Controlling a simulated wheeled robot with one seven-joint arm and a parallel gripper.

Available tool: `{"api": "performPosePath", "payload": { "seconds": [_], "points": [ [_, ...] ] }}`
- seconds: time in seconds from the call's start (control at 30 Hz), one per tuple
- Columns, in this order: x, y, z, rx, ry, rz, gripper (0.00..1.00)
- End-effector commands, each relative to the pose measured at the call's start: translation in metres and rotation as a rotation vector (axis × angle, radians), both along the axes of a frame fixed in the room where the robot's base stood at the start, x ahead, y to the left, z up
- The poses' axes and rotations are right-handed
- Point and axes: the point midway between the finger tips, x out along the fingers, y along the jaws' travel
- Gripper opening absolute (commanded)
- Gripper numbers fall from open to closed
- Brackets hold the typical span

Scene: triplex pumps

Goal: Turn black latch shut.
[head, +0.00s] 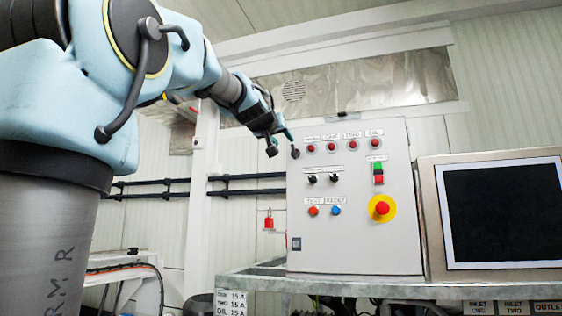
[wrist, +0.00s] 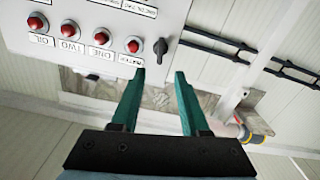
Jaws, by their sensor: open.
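The black latch (head: 295,152) sits at the upper left corner of the grey control box (head: 345,245), left of the row of red lamps. It also shows in the wrist view (wrist: 160,48), where the box appears upside down; the latch's handle looks roughly upright there, slightly tilted. My gripper (wrist: 160,74) is open, with its two teal fingers apart and nothing between them. In the wrist view the latch lies just past the fingertips, roughly centred between them. In the head view my gripper (head: 281,143) is close to the latch's left; contact cannot be seen.
The box carries red lamps (head: 332,146), black switches (head: 312,179) and a red emergency button (head: 382,208) on yellow. A screen (head: 505,212) stands right of it on the bench (head: 250,283). Black rails (head: 245,178) run along the wall to the left.

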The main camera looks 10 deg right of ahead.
Motion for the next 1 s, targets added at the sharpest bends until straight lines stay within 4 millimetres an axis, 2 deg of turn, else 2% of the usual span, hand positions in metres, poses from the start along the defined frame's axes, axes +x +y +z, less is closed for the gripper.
{"api": "performPosePath", "payload": {
  "seconds": [0.13,0.4,0.6,0.8,1.0],
  "points": [
    [0.014,-0.008,0.002,0.0,0.001,0.0,0.45],
    [0.059,-0.032,0.002,0.001,0.003,0.0,0.45],
    [0.083,-0.046,0.002,0.0,0.002,0.0,0.45],
    [0.093,-0.051,0.0,0.001,0.002,0.0,0.45],
    [0.094,-0.051,0.0,0.001,0.002,0.0,0.45]
  ]
}}
